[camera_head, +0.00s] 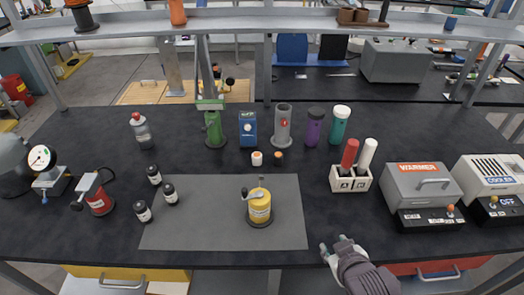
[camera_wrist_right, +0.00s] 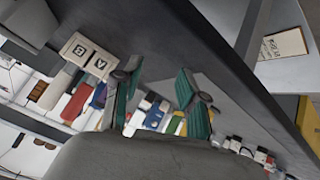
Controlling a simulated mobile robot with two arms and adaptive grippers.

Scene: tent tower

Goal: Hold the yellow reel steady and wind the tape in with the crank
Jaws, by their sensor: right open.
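The yellow reel (camera_head: 259,207) stands upright on the grey mat (camera_head: 210,230) near the front middle of the black bench. Its crank (camera_head: 249,194) is a grey arm on top, reaching to the left. I cannot make out the tape. My right gripper (camera_head: 336,245) is at the bench's front edge, to the right of the mat and apart from the reel. It is open and empty. In the right wrist view, its two green-padded fingers (camera_wrist_right: 162,98) are spread apart. My left gripper is not in view.
Three small black bottles (camera_head: 170,194) stand left of the reel. A holder marked A and B (camera_head: 351,183) with red and white handles stands beyond my right gripper. The warmer (camera_head: 424,185) and cooler (camera_head: 488,177) are at the right.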

